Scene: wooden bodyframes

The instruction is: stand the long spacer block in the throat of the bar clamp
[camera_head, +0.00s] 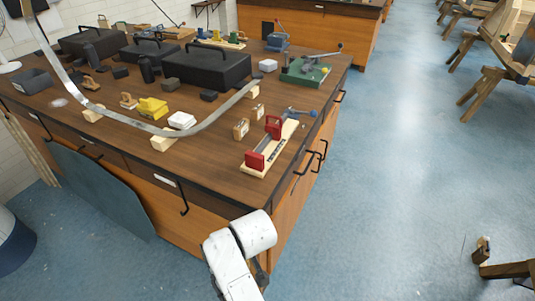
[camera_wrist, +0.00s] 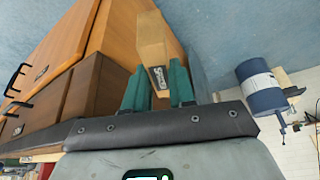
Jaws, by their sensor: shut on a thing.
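The bar clamp (camera_head: 270,148) lies on a pale wooden board near the right front of the workbench top. It has two red jaws with an open throat between them and a blue handle at the far end. In the wrist view, my gripper (camera_wrist: 157,76) has its teal fingers shut on a long pale wooden block with a dark label, the long spacer block (camera_wrist: 152,38). The block sticks out beyond the fingertips, away from the clamp. In the head view my white arm is low by the bench's front corner. The gripper and block are hidden there.
Two small wooden blocks (camera_head: 241,128) stand left of the clamp. A bent metal strip (camera_head: 170,130) arcs over the workbench (camera_head: 215,180). Black cases (camera_head: 205,68) and a green-based tool (camera_head: 305,72) stand behind. A blue bin (camera_wrist: 262,88) shows in the wrist view.

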